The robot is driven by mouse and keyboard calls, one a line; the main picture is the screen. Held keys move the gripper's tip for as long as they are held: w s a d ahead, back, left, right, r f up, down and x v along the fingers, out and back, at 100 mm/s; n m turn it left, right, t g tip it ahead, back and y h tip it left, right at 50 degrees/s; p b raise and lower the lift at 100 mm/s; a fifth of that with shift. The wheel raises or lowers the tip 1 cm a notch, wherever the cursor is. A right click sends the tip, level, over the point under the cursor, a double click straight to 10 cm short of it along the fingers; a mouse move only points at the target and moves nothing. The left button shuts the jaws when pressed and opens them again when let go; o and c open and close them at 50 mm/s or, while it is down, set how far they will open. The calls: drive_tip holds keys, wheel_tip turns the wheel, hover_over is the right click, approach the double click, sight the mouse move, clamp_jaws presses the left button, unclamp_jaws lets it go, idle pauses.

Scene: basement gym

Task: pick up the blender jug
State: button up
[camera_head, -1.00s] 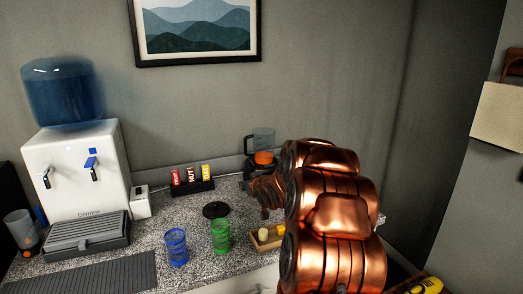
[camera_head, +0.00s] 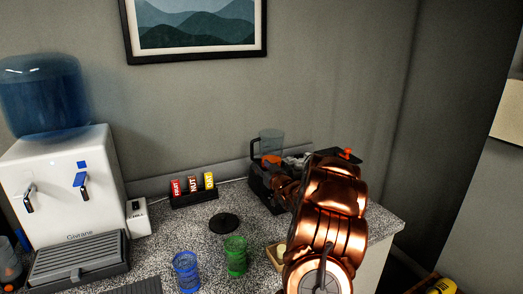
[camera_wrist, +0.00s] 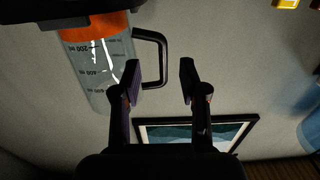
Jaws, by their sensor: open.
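The blender jug (camera_head: 271,143) is clear with a dark handle and stands on its black base (camera_head: 262,183) at the back of the counter, against the wall. An orange band rings its lower end. In the wrist view the jug (camera_wrist: 98,68) appears upside down at upper left, its measuring marks and black loop handle (camera_wrist: 163,62) showing. My gripper (camera_wrist: 160,82) is open and empty. In that view the handle lies between the two fingers' lines, and the left finger overlaps the jug's edge; I cannot tell contact. In the head view my arm largely hides the gripper.
A blue cup (camera_head: 186,272), a green cup (camera_head: 235,256) and a black disc (camera_head: 224,223) are on the counter (camera_head: 165,240). A bar rack (camera_head: 194,199) and a water dispenser (camera_head: 62,185) stand left. A small wooden tray (camera_head: 272,257) sits beside my arm.

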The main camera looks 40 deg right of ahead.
sight(252, 158)
drive_tip(key=p+x, duration=0.1)
drive_tip(key=x, duration=0.1)
drive_tip(key=p+x, duration=0.1)
drive_tip(key=x, duration=0.2)
drive_tip(key=r+p+x, duration=0.1)
drive_tip(key=x, duration=0.1)
drive_tip(key=shift+w, duration=0.45)
drive_tip(key=shift+w+f, duration=0.15)
drive_tip(key=shift+w, duration=0.15)
clamp_jaws()
idle(0.5)
